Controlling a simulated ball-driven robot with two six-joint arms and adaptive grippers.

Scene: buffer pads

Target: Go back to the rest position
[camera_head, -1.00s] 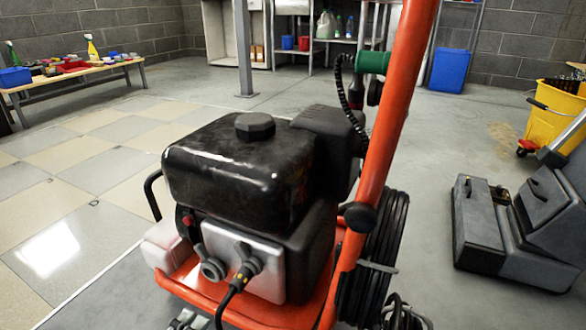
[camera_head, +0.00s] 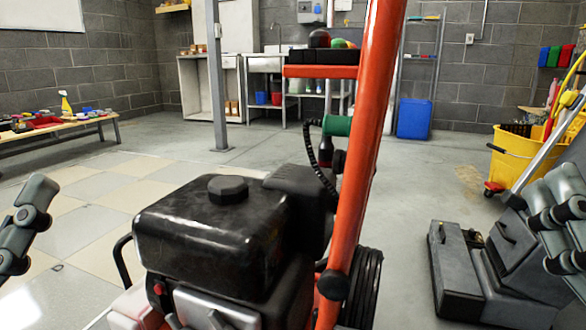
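Grey arm links of mine show at the left edge (camera_head: 22,222) and at the right edge (camera_head: 563,215). They are raised beside the machine and touch nothing that I can see. Neither gripper's fingers are in the picture, so I cannot see whether they are open or hold anything. A pressure-washer-like machine (camera_head: 205,235) with a black engine and an orange upright handle (camera_head: 362,150) stands close in front of me, between the two arms.
A yellow mop bucket (camera_head: 515,160) and a grey floor machine (camera_head: 490,270) stand on the right. A bench (camera_head: 65,127) with small items is at the left. A blue bin (camera_head: 414,118) stands at the back. Tiled floor left of the machine is clear.

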